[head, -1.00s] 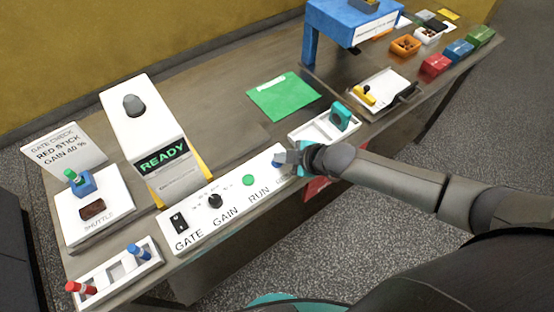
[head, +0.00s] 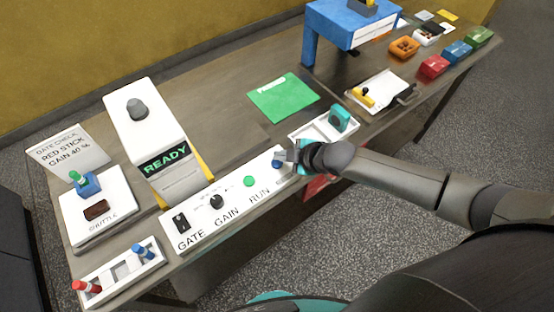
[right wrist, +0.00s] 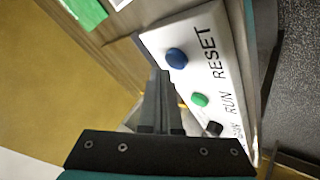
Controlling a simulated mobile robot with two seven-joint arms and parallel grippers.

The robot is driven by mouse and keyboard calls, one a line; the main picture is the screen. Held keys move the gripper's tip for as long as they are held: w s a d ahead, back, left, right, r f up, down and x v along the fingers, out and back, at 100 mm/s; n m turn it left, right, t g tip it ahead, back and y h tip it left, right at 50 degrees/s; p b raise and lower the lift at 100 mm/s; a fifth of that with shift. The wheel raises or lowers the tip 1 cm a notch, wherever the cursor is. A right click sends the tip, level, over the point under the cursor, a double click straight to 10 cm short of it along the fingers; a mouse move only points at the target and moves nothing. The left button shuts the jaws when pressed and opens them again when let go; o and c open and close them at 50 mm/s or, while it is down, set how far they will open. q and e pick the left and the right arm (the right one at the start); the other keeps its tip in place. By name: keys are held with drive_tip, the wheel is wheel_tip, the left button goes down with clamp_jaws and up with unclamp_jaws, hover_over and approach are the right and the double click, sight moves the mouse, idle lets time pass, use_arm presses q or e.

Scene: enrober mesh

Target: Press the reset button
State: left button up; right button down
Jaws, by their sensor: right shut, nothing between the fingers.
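The blue reset button (head: 276,164) sits at the right end of the white control panel (head: 233,219), partly beside my gripper's tips. It also shows in the right wrist view (right wrist: 176,58), next to the word RESET. My right gripper (head: 287,157) is shut and empty, with its fingers close to the button. In the right wrist view, the shut fingertips (right wrist: 161,76) appear just below and left of the button. I cannot tell whether they touch it. My left gripper is not in view.
The panel also carries a green RUN button (head: 249,181), a black GAIN knob (head: 217,202) and a GATE switch (head: 181,222). A display (head: 166,160) reads READY. A white tray (head: 310,127) with a teal piece stands just beyond my gripper.

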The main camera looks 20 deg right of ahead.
sight(281, 164)
drive_tip(key=shift+r, duration=0.1)
wheel_tip(281, 164, up, 5)
drive_tip(key=p, duration=0.5)
idle(0.7)
